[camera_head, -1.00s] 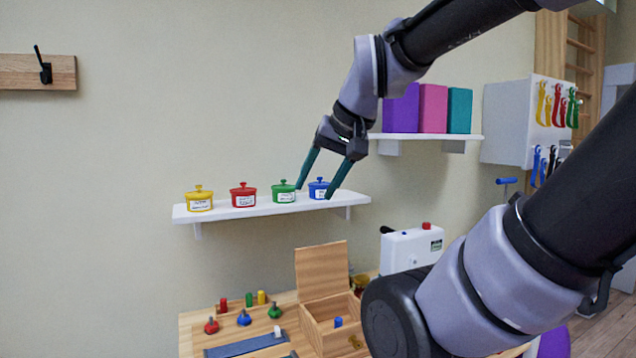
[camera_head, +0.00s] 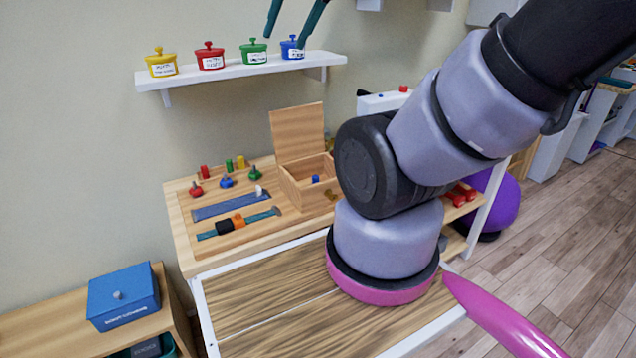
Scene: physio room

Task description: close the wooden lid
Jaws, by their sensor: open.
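The wooden lid (camera_head: 297,131) stands upright, open, at the back edge of a wooden box (camera_head: 295,190) on the board. The box's inside shows, with a small blue piece (camera_head: 315,179) in it. The box's right side is partly hidden behind my arm. My gripper (camera_head: 288,38) is at the top edge of the view, with only its two green fingers showing. They are apart and empty, in front of the shelf near the blue pot, well above the lid.
A white shelf (camera_head: 236,71) holds yellow, red, green and blue lidded pots (camera_head: 292,48). The board (camera_head: 185,238) carries colored knobs, pegs and straps left of the box. A blue box (camera_head: 123,296) stands at lower left. A purple ball (camera_head: 497,203) lies on the floor at right.

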